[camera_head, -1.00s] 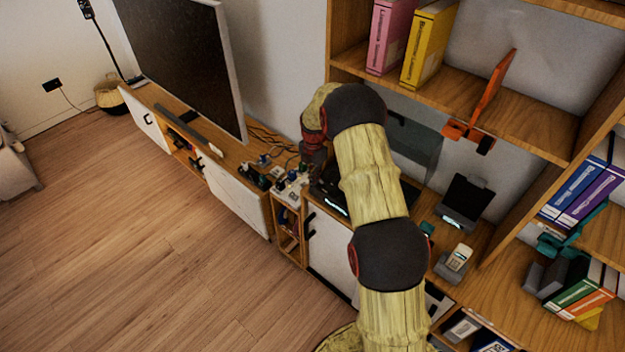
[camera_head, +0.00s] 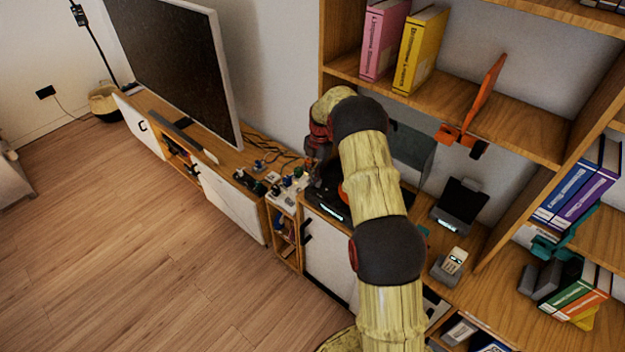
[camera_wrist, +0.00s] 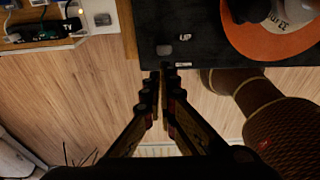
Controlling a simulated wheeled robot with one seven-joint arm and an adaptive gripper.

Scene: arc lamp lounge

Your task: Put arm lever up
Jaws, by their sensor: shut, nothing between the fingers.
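A black record player (camera_head: 330,207) with a raised see-through lid (camera_head: 412,148) stands on the wooden unit, partly hidden behind my arm. In the wrist view its black deck (camera_wrist: 220,50) fills the upper right, with an orange record (camera_wrist: 262,42) on it. Small grey pieces, one of them a knob-like part (camera_wrist: 164,49), sit near the deck's edge. I cannot tell which part is the arm lever. My gripper (camera_wrist: 163,72) is shut and empty, its fingertips appearing just beside the deck's front edge in the picture. In the head view the fingers are mostly hidden.
Small devices (camera_head: 288,186) and cables lie left of the player, near the television (camera_head: 180,70). A phone (camera_head: 453,262) and a dark tablet-like stand (camera_head: 460,202) are at the right. Shelves with binders (camera_head: 420,50) rise behind. The floor at left is clear.

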